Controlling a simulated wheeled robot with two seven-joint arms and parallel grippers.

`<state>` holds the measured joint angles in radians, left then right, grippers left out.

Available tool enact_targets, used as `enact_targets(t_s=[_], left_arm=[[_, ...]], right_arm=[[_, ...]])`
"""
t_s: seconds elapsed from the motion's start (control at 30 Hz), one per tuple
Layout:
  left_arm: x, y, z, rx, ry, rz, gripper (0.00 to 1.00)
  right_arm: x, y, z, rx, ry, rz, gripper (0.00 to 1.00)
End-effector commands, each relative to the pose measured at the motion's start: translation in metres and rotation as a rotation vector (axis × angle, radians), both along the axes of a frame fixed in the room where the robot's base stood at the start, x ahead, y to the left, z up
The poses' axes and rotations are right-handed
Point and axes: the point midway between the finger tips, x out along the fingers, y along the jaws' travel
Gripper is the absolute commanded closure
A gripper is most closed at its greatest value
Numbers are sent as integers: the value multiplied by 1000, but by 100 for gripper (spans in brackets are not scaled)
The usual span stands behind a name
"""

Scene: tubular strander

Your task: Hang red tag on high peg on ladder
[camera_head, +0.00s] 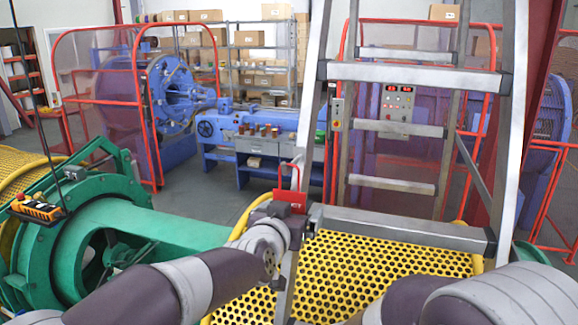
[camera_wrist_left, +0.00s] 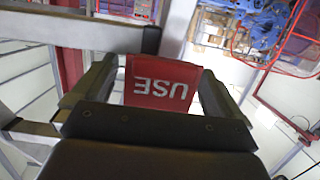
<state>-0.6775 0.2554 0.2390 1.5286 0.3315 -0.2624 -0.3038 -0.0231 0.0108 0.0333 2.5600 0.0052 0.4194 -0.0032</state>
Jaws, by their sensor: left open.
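The red tag (camera_head: 291,201) is upright beside the left rail of the metal ladder (camera_head: 412,75), just above a low crossbar, with its red loop (camera_head: 289,174) above it. My left gripper (camera_head: 284,213) is at the tag's lower part. In the left wrist view the tag (camera_wrist_left: 160,84) shows white letters "USE" upside down and lies between the open fingers of my left gripper (camera_wrist_left: 155,75). I cannot tell whether the fingers touch it. What holds the loop is too small to tell. I cannot make out a high peg. My right gripper is out of view.
A yellow perforated platform (camera_head: 340,275) lies below the ladder. Green machinery (camera_head: 150,222) with a hanging yellow pendant (camera_head: 36,208) stands at the left. Red-framed guards (camera_head: 108,100), a blue machine (camera_head: 255,135) and box shelves (camera_head: 262,50) stand behind.

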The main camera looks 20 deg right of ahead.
Motion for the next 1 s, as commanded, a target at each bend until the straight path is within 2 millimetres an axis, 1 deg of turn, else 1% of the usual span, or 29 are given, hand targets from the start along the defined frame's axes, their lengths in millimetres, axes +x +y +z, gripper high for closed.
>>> enact_targets(t_s=[0.17, 0.4, 1.0], left_arm=[[-3, 2, 1, -1, -1, 0, 0], [-19, 13, 4, 0, -1, 0, 0], [-59, 39, 15, -1, -1, -1, 0]], right_arm=[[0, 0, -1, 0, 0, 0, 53], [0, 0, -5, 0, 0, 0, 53], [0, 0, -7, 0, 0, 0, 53]])
